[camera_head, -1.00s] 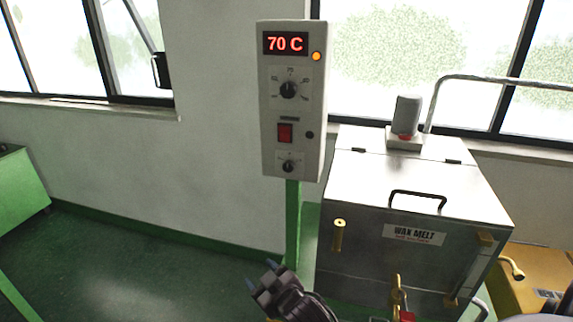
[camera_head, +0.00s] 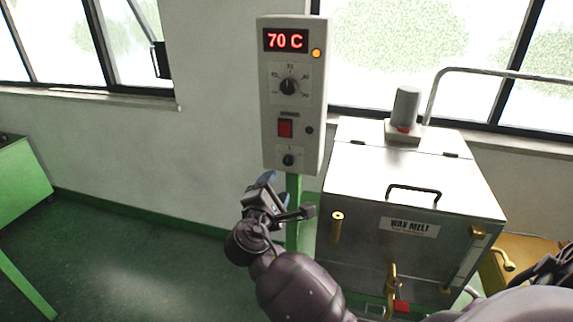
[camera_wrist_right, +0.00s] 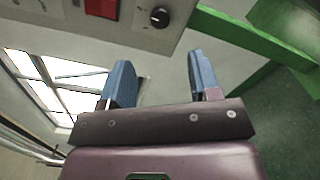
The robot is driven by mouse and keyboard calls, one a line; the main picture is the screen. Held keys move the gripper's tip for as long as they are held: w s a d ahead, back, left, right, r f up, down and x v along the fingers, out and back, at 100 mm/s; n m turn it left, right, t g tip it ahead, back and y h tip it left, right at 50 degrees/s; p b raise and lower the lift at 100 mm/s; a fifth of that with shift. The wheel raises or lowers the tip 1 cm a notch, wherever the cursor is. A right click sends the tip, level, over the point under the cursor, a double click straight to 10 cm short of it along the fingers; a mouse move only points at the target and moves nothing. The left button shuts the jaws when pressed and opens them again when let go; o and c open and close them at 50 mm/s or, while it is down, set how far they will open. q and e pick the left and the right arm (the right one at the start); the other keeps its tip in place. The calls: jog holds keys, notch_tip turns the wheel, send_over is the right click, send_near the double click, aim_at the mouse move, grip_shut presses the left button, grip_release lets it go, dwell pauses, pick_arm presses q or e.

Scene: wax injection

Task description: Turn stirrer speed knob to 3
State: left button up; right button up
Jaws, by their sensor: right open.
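The white control box (camera_head: 310,135) hangs on a green post, with a red 70 C display. Its small black lower knob (camera_head: 288,160) has a scale too small to read; the knob also shows at the top of the right wrist view (camera_wrist_right: 160,17). A larger black knob (camera_head: 289,87) sits higher on the box. My right gripper (camera_head: 268,180) is just below the box. In the right wrist view its two blue fingers (camera_wrist_right: 160,70) are spread and empty, with the lower knob beyond them, apart from both tips. My left gripper is not in view.
A red switch (camera_head: 285,128) sits between the two knobs. The green post (camera_head: 293,220) stands close to my right gripper. The steel wax melt tank (camera_head: 360,190) is just right of it.

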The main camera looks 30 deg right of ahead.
aim_at(288, 163)
jog(key=p+x, duration=0.1)
jog(key=x, duration=0.9)
jog(key=shift+w+d+p, duration=0.2)
jog(key=shift+p, duration=0.1)
jog(key=shift+c, duration=0.5)
jog(key=c, duration=0.8)
jog(key=shift+c, duration=0.2)
